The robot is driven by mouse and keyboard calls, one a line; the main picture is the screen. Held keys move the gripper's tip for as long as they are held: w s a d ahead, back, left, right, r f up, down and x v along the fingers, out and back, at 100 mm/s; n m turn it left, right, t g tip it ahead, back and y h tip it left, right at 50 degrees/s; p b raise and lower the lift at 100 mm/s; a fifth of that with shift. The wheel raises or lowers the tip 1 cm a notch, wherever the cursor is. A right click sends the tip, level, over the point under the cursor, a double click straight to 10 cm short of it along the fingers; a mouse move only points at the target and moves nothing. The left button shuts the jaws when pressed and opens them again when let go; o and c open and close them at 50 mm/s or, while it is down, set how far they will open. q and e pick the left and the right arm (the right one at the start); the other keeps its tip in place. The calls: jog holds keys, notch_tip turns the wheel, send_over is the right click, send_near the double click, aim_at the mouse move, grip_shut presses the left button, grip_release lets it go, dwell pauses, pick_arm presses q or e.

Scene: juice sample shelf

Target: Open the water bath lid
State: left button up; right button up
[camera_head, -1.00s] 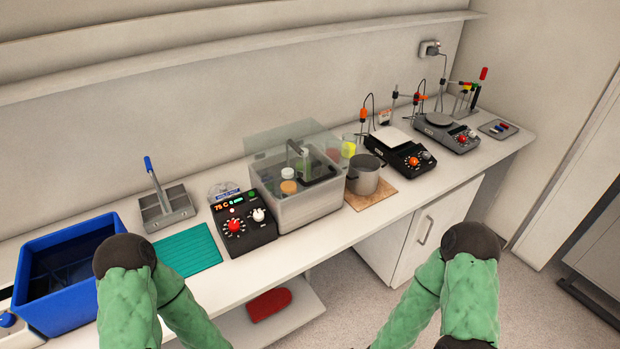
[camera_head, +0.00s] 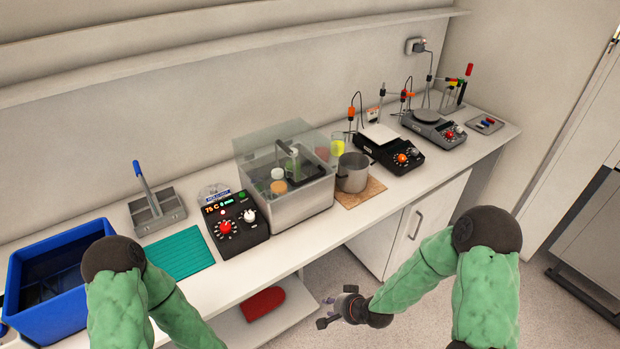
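The water bath (camera_head: 305,205) is a pale grey tub on the bench. My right gripper (camera_head: 334,306) is in front of and below the bench edge, well apart from the bath. Its fingers look spread, with nothing between them. My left arm comes in at the lower left; its gripper is out of the picture.
A steel pot (camera_head: 352,175) on a wooden board stands close right of the bath, with hotplates (camera_head: 390,148) beyond. A green mat (camera_head: 180,252), a grey holder (camera_head: 158,212) and a blue bin (camera_head: 57,290) lie left. A wall shelf (camera_head: 230,45) runs above.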

jog(key=w+r+m+t+y, duration=0.1)
jog(key=w+r+m+t, duration=0.25)
jog(key=w+r, duration=1)
jog(key=m+t+y+p, duration=0.2)
jog(key=t, duration=0.2)
send_near(310, 180)
jog(key=x, duration=0.3)
jog(key=b+x, duration=0.1)
jog(key=x, duration=0.6)
jog(key=shift+w+d+f+b, duration=0.1)
jog(key=shift+w+f+b, duration=0.25)
grip_shut()
